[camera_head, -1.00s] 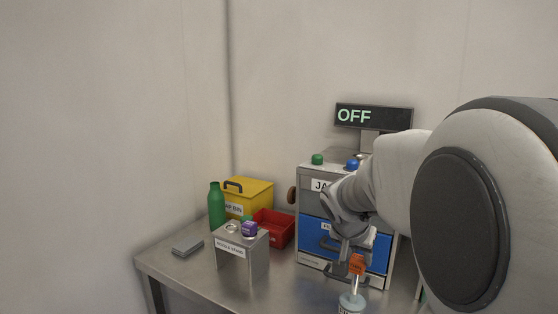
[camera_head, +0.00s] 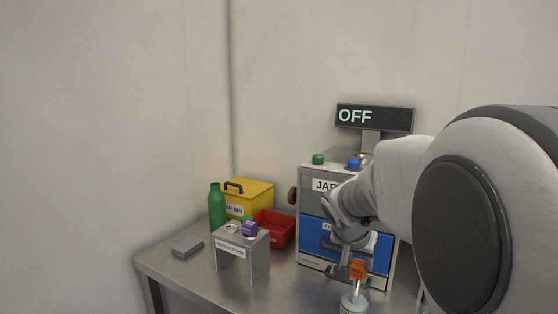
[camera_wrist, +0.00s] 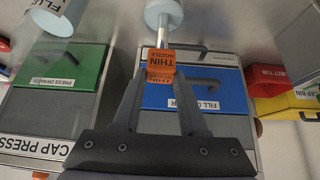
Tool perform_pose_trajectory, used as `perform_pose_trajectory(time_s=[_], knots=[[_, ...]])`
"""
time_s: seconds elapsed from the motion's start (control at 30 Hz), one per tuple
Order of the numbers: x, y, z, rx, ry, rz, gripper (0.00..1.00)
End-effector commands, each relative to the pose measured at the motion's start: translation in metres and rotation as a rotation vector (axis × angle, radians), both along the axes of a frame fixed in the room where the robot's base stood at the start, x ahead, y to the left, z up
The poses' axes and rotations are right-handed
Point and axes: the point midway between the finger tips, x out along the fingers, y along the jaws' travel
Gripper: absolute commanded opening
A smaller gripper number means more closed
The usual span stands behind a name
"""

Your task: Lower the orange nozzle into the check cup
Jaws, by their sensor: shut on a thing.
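The orange nozzle (camera_head: 358,269), a block marked THIN with a pale thin stem, is held between my gripper's (camera_head: 348,272) fingertips. In the wrist view the orange nozzle (camera_wrist: 161,64) sits at the tips of my gripper (camera_wrist: 158,78), which is shut on it. The pale round cup (camera_head: 353,302) is directly below, cut by the bottom edge; its label is not readable. The cup also shows at the top of the wrist view (camera_wrist: 163,14). The stem's lower end meets the cup's top; how deep it reaches inside I cannot tell.
A machine with a blue drawer (camera_head: 374,246) stands behind my gripper; its display (camera_head: 374,117) reads OFF. A nozzle stand (camera_head: 257,262) with a purple nozzle (camera_head: 250,229), a red bin (camera_head: 276,229), a yellow bin (camera_head: 258,194) and a green bottle (camera_head: 216,208) are left.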

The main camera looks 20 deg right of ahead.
Motion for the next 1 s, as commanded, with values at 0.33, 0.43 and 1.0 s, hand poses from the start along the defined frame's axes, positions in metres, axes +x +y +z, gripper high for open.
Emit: perform_pose_trajectory(time_s=[0.33, 0.43, 1.0], knots=[[0.0002, 0.0, -0.0054, -0.001, -0.001, 0.0, 0.0], [0.0001, 0.0, -0.0067, -0.001, -0.001, 0.0, 0.0], [0.0001, 0.0, -0.0082, 0.0, 0.0, 0.0, 0.77]])
